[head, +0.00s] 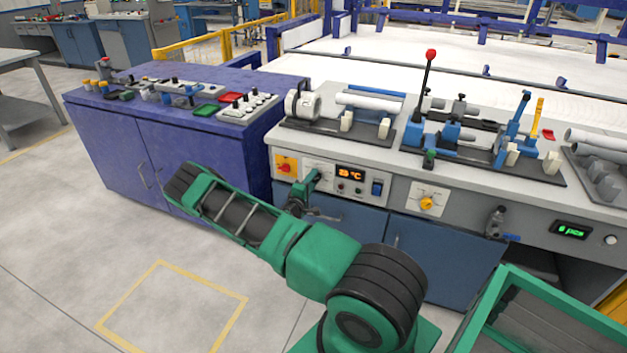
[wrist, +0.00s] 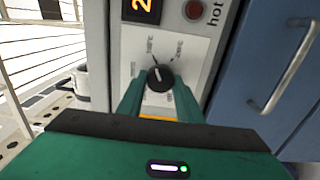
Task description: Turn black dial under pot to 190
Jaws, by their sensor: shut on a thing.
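The black dial (wrist: 160,77) sits on a light panel with small printed marks around it, too small to read surely. A pale pointer line shows on its face. My gripper (wrist: 160,88) is shut on the dial, with one green finger on each side. In the head view my gripper (head: 311,181) is at the front panel of the bench and hides the dial.
A blue switch (head: 377,188) and a yellow knob (head: 427,203) are to the right. Blue cabinet doors (head: 345,222) with handles lie below. A purple cabinet (head: 195,150) stands at left.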

